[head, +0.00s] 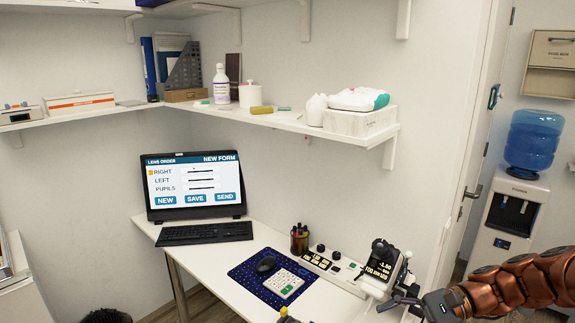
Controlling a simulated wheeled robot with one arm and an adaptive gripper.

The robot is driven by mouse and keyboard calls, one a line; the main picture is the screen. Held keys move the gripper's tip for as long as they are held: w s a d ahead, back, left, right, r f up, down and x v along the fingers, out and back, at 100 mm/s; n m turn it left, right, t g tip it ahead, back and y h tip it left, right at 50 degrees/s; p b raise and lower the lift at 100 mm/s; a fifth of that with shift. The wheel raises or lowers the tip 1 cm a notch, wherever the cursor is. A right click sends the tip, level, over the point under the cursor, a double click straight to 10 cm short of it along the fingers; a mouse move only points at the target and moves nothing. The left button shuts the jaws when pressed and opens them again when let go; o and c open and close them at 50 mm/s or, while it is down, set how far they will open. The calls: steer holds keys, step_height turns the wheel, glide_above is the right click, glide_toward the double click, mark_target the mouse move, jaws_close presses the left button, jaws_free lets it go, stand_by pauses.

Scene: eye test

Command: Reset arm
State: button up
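My copper-coloured arm comes in from the lower right. My gripper (402,299) is at its dark end, at the front right of the white desk (216,284). It is beside or in front of a black device with a lit display (382,262), and I cannot tell whether they touch. The fingers are small and dark here, so I cannot tell if they are open or shut. No held thing can be made out.
On the desk are a monitor (194,184), keyboard (204,233), pen cup (299,238), control box (330,265), and a blue mat (240,273) with a mouse (266,265) and calculator (285,283). A loaded shelf (290,123) hangs above. Right are a door (462,150) and water cooler (515,205).

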steer(key=s+a+r+n+g+h, duration=0.25)
steer(key=s+a+n+h, duration=0.55)
steer(key=s, duration=0.5)
steer(key=s+d+f+n+h, duration=0.1)
steer(key=s+d+h, duration=0.1)
steer(key=s, duration=0.3)
steer(key=s+d+f+n+t+h, duration=0.1)
steer(key=s+d+n+h, duration=0.1)
steer(key=s+h, duration=0.2)
steer(key=shift+s+d+f, duration=0.25)
steer(key=shift+s+f, duration=0.05)
steer(key=shift+s, duration=0.65)
steer(key=shift+t, duration=0.25)
